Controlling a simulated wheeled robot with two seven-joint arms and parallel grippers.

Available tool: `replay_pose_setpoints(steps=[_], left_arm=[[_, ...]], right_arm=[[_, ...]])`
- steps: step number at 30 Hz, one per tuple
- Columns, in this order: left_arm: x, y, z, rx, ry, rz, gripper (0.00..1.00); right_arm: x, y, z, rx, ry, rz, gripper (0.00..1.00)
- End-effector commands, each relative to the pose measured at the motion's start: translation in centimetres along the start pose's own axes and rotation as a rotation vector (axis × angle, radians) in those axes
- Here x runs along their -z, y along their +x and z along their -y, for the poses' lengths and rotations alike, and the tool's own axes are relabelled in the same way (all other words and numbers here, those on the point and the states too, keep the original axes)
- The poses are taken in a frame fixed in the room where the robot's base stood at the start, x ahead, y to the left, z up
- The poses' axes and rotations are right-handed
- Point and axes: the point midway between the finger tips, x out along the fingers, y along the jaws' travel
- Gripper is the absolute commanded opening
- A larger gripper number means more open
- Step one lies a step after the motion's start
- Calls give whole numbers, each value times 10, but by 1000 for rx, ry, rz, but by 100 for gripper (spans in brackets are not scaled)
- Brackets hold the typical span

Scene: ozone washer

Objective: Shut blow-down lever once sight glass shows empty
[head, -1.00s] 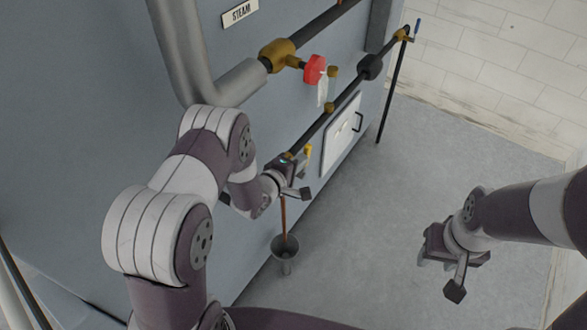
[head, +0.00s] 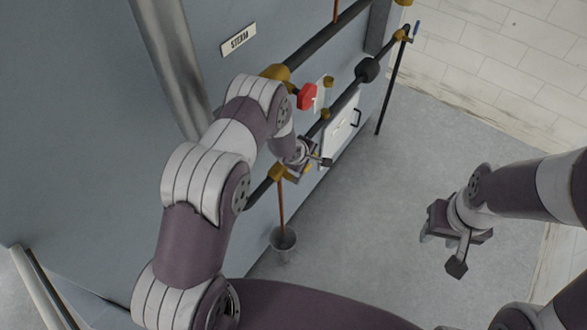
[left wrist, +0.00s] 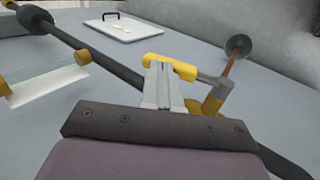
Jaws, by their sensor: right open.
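The yellow blow-down lever (left wrist: 172,67) sticks out from a brass valve (left wrist: 210,103) on the dark pipe, above a copper drain pipe (left wrist: 231,66). My left gripper (left wrist: 162,75) has its pale fingers together, with the tips at the lever's yellow handle; the handle lies across them, not visibly between them. Whether they touch is unclear. In the head view my left gripper (head: 314,162) mostly covers the lever. A pale strip (head: 319,93) between brass fittings may be the sight glass; no level is readable. My right gripper (head: 452,237) is open and empty over the floor, far from the valve.
The copper pipe ends over a grey funnel (head: 284,240). A red handwheel (head: 307,96) and a black pipe fitting (head: 367,69) lie beyond the left gripper. A white hatch (head: 340,128) is on the machine wall. The floor at right is clear.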

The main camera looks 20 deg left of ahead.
Motion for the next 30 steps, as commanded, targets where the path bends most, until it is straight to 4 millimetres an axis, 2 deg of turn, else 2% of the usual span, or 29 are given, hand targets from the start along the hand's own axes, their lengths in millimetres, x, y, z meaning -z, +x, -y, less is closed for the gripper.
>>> replay_pose_setpoints(steps=[12, 30], left_arm=[[0, 21, 1, -2, 1, 0, 0], [0, 27, 3, -1, 0, 1, 0]], right_arm=[[-1, 6, 0, 0, 0, 0, 43], [-1, 8, 0, 0, 0, 0, 43]])
